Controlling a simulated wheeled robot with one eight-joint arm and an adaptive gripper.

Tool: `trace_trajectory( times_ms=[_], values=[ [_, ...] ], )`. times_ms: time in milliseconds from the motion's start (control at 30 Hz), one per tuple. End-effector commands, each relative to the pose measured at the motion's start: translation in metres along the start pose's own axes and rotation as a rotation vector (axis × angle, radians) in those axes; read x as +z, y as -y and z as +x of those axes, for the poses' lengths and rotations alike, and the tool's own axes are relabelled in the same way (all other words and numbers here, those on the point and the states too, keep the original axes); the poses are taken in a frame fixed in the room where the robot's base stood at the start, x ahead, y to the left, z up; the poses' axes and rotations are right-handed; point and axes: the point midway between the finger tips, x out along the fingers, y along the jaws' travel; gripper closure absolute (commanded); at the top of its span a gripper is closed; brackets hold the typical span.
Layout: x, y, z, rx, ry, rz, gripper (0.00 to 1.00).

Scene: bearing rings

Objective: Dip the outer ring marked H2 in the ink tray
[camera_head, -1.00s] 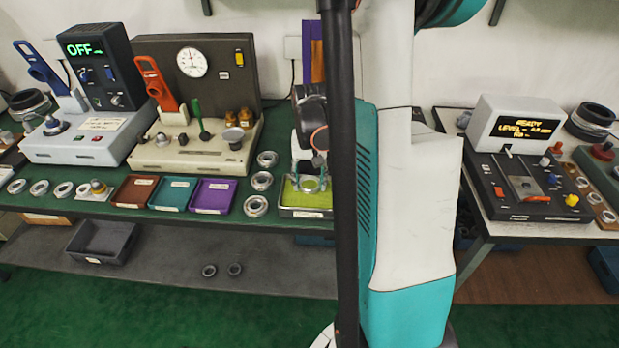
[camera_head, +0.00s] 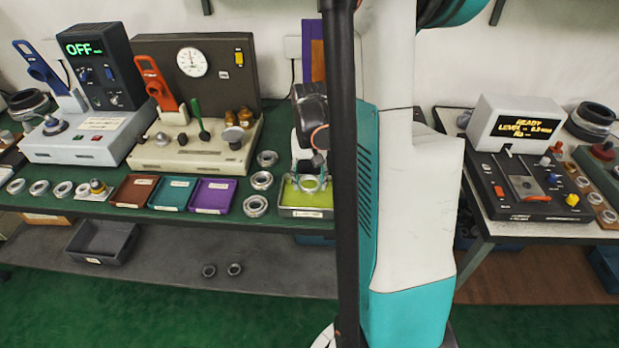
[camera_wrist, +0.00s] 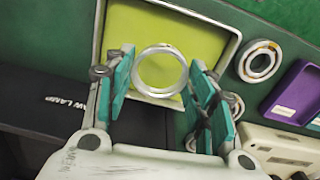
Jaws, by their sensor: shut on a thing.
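My gripper (camera_wrist: 160,82) is shut on a silver metal ring (camera_wrist: 160,93), with a teal finger on each side of it. In the head view my gripper (camera_head: 308,168) and the ring (camera_head: 311,190) are over the ink tray (camera_head: 306,212), a shallow metal-rimmed tray with a yellow-green floor. The tray also shows in the wrist view (camera_wrist: 236,50), with the ring in front of its floor. I cannot tell whether the ring touches the floor. No H2 mark is readable on the ring.
Several loose rings, one of them here (camera_head: 256,206), stand just left of the ink tray. Purple (camera_head: 213,211), teal and brown trays lie further left, before a gauge machine (camera_head: 195,150). My arm hides the bench right of the tray.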

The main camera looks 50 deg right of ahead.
Motion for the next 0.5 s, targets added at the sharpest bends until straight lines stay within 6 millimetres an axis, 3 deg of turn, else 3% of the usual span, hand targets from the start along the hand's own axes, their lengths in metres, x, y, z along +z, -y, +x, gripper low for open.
trace_trajectory(
  times_ms=[500],
  values=[
    [0.0000, 0.0000, 0.0093, 0.000, 0.000, 0.000, 0.75]
  ],
)
